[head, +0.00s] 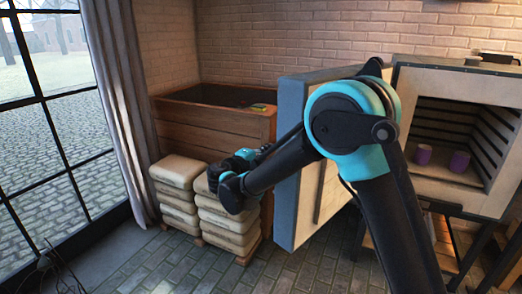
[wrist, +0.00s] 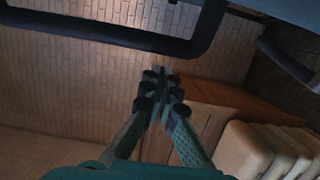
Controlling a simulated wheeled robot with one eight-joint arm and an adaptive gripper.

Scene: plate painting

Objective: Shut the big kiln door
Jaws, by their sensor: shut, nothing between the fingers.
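The big kiln (head: 462,190) stands at the right in the head view, its chamber exposed. Its door (head: 290,160) is swung wide open to the left, with a blue edge and a pale inner face partly hidden by my arm. In the wrist view my gripper (wrist: 160,88) has its fingers together, with nothing seen between them. A dark bent bar (wrist: 110,40), perhaps the door's handle, crosses the upper part of that view, apart from the fingertips. In the head view my wrist is left of the door edge; the fingertips cannot be made out.
A curtain (head: 125,100) and window are at far left. Paved floor is clear in front.

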